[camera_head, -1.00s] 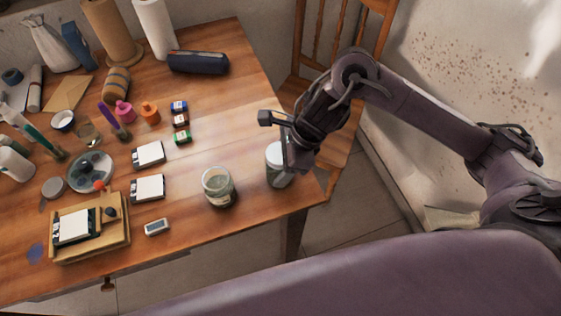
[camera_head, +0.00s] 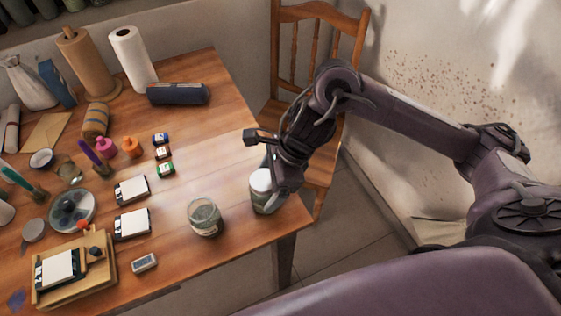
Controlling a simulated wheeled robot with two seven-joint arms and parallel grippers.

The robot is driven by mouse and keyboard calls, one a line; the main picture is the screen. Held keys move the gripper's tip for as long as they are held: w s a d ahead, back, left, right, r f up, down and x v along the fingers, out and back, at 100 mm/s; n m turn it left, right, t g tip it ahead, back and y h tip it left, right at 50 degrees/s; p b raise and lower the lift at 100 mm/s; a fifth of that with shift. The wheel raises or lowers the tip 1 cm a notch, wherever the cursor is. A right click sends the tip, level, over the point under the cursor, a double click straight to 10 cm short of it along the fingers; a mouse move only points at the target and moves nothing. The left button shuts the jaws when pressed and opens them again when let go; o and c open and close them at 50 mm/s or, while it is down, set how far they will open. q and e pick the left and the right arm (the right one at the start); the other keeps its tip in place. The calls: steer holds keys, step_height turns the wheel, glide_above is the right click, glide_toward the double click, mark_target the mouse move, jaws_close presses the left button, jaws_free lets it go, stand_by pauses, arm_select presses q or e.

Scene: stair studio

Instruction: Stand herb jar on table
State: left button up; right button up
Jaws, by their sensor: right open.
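A jar with a white lid (camera_head: 261,180) and a greenish body stands upright on the wooden table (camera_head: 190,262), near its right front corner. I take it as the herb jar, though no label is readable. My right gripper (camera_head: 266,163) is open right at this jar, with one finger over its right side and the other up to the left. I cannot tell whether it touches the jar. A second glass jar (camera_head: 205,217) with dark greenish contents stands just left of it. My left gripper is out of view.
A small grey device (camera_head: 144,263), white-topped cards (camera_head: 132,223) and a wooden tray (camera_head: 104,270) lie to the left. A dark case (camera_head: 178,94) and paper towel roll (camera_head: 132,58) are at the back. A wooden chair (camera_head: 322,30) stands behind my right arm.

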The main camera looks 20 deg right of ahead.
steer(key=p+v, duration=0.1)
steer(key=v, duration=0.8)
steer(key=shift+r, duration=0.3)
steer(key=shift+s+d, duration=0.1)
steer(key=shift+d, duration=0.05)
